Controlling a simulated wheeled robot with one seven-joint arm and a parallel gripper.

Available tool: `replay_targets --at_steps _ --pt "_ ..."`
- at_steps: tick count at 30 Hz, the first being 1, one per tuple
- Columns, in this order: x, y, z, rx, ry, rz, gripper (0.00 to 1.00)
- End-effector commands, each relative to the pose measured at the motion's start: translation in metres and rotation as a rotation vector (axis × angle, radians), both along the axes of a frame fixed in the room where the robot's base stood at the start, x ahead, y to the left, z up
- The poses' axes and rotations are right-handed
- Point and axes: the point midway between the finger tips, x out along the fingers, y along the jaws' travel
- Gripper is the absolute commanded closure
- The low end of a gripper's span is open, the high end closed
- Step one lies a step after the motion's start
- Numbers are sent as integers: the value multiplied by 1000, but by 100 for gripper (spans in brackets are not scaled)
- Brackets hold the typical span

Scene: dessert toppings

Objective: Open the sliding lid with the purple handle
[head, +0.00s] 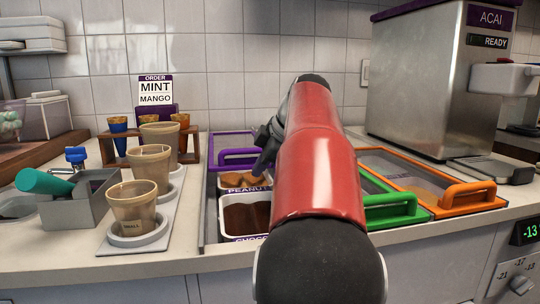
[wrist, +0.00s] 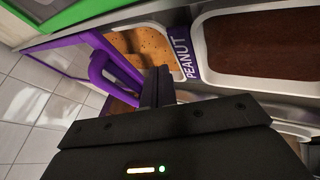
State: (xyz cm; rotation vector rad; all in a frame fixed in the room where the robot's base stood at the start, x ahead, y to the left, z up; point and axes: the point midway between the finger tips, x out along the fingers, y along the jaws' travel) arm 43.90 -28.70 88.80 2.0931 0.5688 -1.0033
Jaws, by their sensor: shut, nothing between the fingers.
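The purple-framed sliding lid (head: 207,152) lies at the back of the left topping well, with its purple handle (head: 228,155) along its front edge. The handle also shows in the wrist view (wrist: 97,70), just left of my fingertips. In front of the lid, the peanut tub (head: 243,191) and a chocolate tub (head: 245,234) are uncovered. My gripper (wrist: 157,84) is shut and empty, with its fingers pointing down beside the handle, over the peanut tub. I cannot tell whether the fingers touch the handle. My red arm hides the middle of the wells in the head view.
A green handle (head: 392,209) and an orange handle (head: 474,196) belong to lids on the right. Cups (head: 132,202) in a holder stand left of the wells. A steel acai machine (head: 418,80) stands at the back right.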

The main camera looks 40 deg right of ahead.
Motion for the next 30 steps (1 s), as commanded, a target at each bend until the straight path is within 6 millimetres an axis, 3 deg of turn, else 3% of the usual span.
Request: replay_targets --at_steps 1,9,23,30 --pt "6 2 -10 2 2 3 100" --pt "35 -17 -5 1 -2 2 100" --pt "40 -20 -6 1 -2 2 100" --pt "63 -35 -1 3 1 2 100"
